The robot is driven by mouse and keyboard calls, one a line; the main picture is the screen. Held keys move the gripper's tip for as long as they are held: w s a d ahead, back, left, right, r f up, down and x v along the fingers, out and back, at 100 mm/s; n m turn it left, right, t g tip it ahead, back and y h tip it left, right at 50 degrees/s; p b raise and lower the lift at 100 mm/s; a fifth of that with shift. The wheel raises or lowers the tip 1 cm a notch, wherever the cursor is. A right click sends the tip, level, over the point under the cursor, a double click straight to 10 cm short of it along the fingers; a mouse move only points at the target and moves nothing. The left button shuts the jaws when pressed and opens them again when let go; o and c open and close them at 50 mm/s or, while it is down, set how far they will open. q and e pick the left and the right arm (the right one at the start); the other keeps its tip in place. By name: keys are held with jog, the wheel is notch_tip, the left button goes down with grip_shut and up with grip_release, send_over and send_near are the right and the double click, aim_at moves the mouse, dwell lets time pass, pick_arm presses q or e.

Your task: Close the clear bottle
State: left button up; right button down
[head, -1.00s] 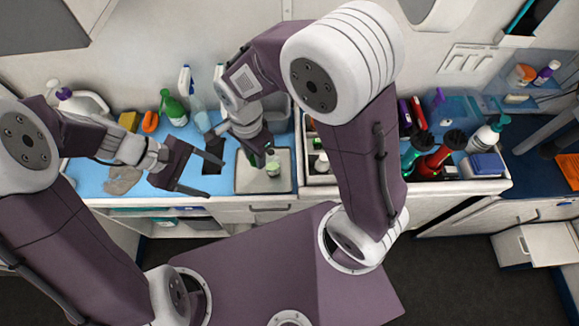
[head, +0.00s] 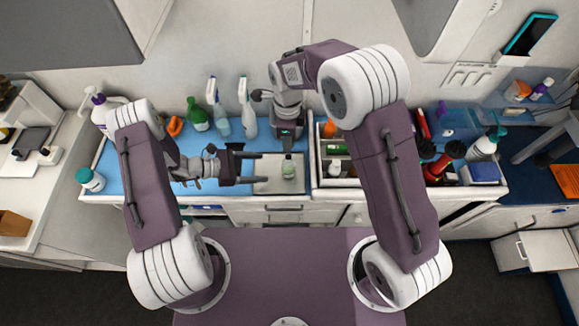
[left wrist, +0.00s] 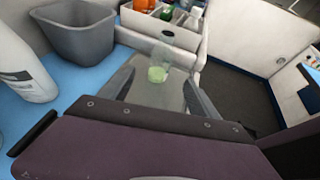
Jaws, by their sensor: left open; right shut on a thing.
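The clear bottle (head: 289,170), small with pale green contents, stands upright on the grey tray (head: 262,187). It also shows in the left wrist view (left wrist: 158,74), in line between my left fingers. My left gripper (head: 259,168) is open and empty, its fingers pointing right, with the bottle just beyond the fingertips. My right gripper (head: 288,151) points down above the bottle in the head view. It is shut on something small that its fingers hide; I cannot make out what. Whether it touches the bottle is unclear.
Spray bottles (head: 221,119) and a green bottle (head: 197,116) stand behind on the blue counter. A grey bin (left wrist: 75,35) is near the tray in the left wrist view. A divided white box (head: 330,182) borders the tray on the right.

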pick_arm(q)
jog(key=shift+d, duration=0.1)
jog(key=x, duration=1.1)
jog(key=shift+w+d+f, duration=0.1)
jog(key=shift+d+f, duration=0.15)
jog(key=shift+d, duration=0.1)
grip_shut()
pick_arm(e)
send_over(288, 157)
jog(key=shift+f, duration=2.5)
